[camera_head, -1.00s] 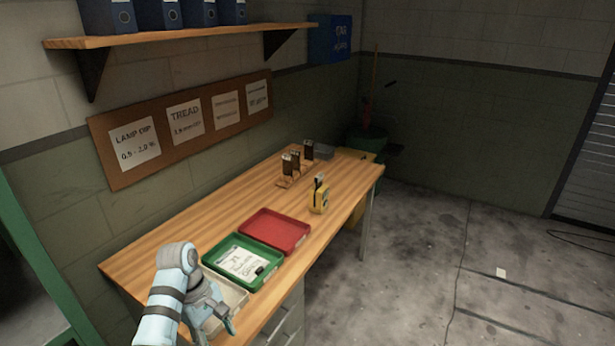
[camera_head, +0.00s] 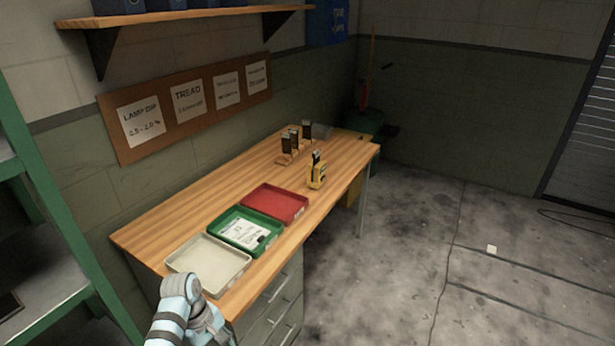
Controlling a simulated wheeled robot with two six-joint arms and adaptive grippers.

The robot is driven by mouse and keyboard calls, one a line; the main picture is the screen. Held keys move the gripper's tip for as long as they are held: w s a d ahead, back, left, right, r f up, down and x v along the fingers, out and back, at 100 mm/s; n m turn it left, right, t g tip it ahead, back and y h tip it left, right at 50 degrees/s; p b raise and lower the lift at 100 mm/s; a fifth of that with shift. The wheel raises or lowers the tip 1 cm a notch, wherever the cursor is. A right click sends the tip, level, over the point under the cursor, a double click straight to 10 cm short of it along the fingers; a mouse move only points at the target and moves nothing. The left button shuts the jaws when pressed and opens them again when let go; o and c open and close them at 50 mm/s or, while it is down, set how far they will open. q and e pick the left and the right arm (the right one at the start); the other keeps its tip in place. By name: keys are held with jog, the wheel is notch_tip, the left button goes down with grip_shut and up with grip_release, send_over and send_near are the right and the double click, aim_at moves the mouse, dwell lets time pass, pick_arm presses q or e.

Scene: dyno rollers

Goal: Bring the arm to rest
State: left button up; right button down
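One arm of mine, pale blue and grey, shows at the bottom of the head view, beside the near end of the wooden workbench (camera_head: 190,225). Only its upper links and a grey joint show. Its gripper is cut off or hidden at the bottom edge, so no fingers can be seen. The arm is in front of the near corner of an empty off-white tray (camera_head: 208,262). My other arm is not in view.
A green tray (camera_head: 267,244) holding a white paper and a red tray (camera_head: 274,203) lie further along the bench. Beyond them are a yellow device (camera_head: 316,176) and a small wooden rack (camera_head: 285,159) with dark items. A green shelf frame (camera_head: 62,205) stands at left.

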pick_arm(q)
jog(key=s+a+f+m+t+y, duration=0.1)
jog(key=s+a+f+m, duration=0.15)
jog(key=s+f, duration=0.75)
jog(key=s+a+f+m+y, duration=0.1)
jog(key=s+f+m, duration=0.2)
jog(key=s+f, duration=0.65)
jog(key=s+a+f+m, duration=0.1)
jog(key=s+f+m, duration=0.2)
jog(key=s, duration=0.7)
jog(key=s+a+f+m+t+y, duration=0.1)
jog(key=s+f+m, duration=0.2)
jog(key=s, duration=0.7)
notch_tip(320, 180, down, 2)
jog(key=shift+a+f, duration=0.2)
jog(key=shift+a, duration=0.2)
